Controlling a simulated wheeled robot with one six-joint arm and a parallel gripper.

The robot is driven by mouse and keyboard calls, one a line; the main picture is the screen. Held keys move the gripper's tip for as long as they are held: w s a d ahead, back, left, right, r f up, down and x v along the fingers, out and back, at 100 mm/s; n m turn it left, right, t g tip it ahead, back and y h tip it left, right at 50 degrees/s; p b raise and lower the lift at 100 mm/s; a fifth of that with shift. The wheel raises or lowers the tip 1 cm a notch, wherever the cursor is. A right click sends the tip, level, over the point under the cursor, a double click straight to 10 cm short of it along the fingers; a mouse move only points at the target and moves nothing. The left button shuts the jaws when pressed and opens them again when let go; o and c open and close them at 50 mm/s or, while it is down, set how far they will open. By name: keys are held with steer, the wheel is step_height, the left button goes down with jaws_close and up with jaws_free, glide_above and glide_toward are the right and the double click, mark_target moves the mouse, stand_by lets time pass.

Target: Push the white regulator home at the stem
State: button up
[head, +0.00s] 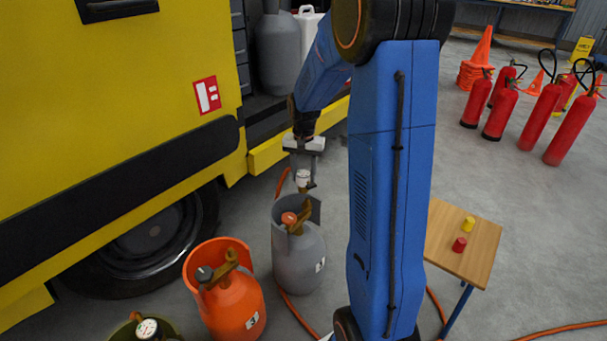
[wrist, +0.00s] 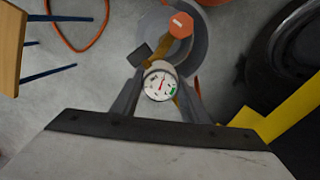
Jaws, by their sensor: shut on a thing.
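The white regulator (head: 303,179) with its round gauge is held between the fingers of my gripper (head: 304,170). In the wrist view its gauge face (wrist: 160,86) shows between the two fingers (wrist: 160,76). Below it stands a grey gas cylinder (head: 297,262) with an open collar, a brass valve (head: 297,228) and an orange-red knob (head: 289,218). The knob also shows in the wrist view (wrist: 181,25). In the head view the regulator appears above the valve, with a small gap. The regulator hides most of the stem in the wrist view, so contact and alignment there cannot be told.
An orange cylinder (head: 228,306) and an olive one (head: 122,331) with a gauge stand at the lower left. A yellow truck (head: 110,120) fills the left. A small wooden table (head: 470,237) stands right. Orange hose lies on the floor. Red extinguishers (head: 501,112) stand far right.

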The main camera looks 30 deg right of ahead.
mark_target(307, 191)
steer(key=shift+d+f, duration=0.1)
steer(key=shift+d, duration=0.65)
steer(key=shift+f, duration=1.9)
steer(key=shift+f, duration=2.2)
stand_by(0.7)
steer(key=o, duration=1.1)
steer(key=shift+o, duration=0.2)
steer(key=shift+r, duration=0.1)
step_height(307, 191, up, 17)
steer(key=shift+r, duration=0.1)
